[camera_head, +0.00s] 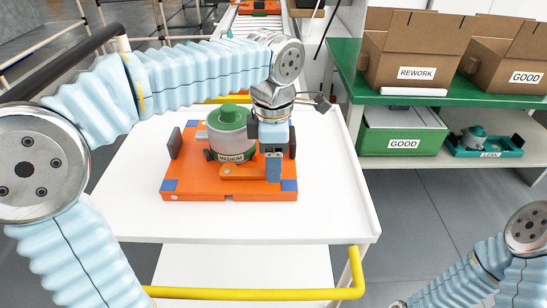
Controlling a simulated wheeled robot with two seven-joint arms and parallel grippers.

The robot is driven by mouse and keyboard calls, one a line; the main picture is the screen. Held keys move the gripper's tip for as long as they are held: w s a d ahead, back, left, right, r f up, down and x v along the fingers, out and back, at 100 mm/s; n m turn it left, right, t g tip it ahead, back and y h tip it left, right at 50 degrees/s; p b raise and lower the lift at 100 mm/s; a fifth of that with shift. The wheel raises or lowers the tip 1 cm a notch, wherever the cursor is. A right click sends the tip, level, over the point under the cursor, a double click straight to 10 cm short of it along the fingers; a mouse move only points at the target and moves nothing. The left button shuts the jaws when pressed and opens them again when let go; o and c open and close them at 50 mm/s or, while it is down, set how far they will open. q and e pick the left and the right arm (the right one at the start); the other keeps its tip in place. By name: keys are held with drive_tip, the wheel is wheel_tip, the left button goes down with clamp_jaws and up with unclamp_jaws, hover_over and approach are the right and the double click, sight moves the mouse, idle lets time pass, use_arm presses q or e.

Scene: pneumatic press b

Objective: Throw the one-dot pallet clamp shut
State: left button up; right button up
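An orange pallet (185,186) with blue corner patches lies on the white cart top. A green and grey cylindrical unit labelled MEDIUM (231,135) stands upright on it. A dark upright clamp part (175,144) is at the pallet's left side, and another (293,145) at its right side. An orange bar (240,173) lies along the front of the unit. I cannot make out any dot marks. My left gripper (273,176) points down over the pallet's front right, beside the unit and at the bar's right end. It hides that end, and its finger gap does not show. My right gripper is out of view.
The white cart top (335,190) is clear around the pallet, with a yellow handle (250,293) at the front. A green shelf (440,92) at the right holds REWORK and GOOD boxes, a green GOOD bin (400,130) and a teal LEAK tray (487,150).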

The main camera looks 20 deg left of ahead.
use_arm(q)
wheel_tip(320, 180, up, 14)
drive_tip(key=p, duration=0.1)
idle(0.4)
drive_tip(key=shift+f, duration=0.15)
